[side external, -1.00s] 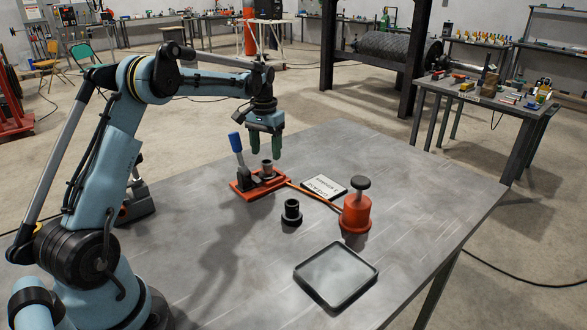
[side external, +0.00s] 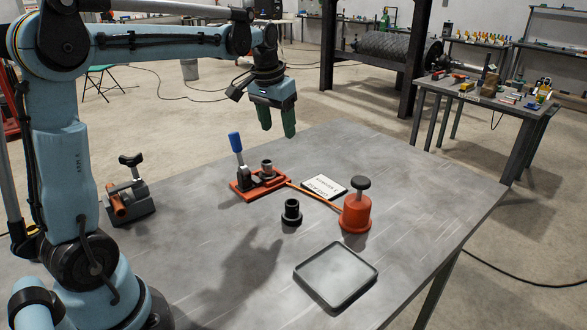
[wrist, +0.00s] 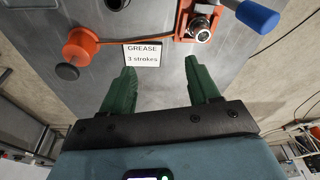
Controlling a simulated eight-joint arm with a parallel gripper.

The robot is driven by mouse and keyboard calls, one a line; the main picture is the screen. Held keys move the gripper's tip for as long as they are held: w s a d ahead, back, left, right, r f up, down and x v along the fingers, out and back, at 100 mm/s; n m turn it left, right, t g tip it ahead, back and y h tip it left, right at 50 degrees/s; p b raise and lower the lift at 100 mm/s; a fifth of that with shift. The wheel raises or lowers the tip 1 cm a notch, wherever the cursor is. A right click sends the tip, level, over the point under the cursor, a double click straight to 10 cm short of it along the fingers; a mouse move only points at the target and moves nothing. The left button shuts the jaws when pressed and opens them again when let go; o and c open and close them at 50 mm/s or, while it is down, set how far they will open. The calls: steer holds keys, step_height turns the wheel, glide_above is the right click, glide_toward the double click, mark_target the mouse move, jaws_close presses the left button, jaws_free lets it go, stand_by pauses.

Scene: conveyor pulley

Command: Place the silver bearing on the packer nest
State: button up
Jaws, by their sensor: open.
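A silver ring-shaped part, which looks like the silver bearing (side external: 267,165), sits on the orange packer base (side external: 244,191) beside its blue-handled lever (side external: 235,142). The wrist view shows the bearing (wrist: 202,32) from above, with its round bore visible. I cannot make out the nest separately beneath it, nor how fully the bearing is seated. My gripper (side external: 277,130) is open and empty, above and behind the packer, clear of the bearing.
A black flanged cup (side external: 291,213) stands in front of the packer. An orange grease pot (side external: 356,213) joins the packer by a hose. A "GREASE 3 strokes" card (side external: 324,187) lies behind it. A shallow tray (side external: 337,276) is in front. An orange-and-black device (side external: 129,198) stands left.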

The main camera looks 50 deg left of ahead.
steer(key=s+d+f+m+t, duration=0.1)
steer(key=s+d+f+t, duration=0.1)
steer(key=s+d, duration=0.5)
steer(key=s+d+f+m+t, duration=0.2)
steer(key=s+d+f+t, duration=0.1)
steer(key=s+d, duration=0.3)
steer(key=shift+s+d+f+h, duration=0.35)
steer(key=shift+d+f+h, duration=0.05)
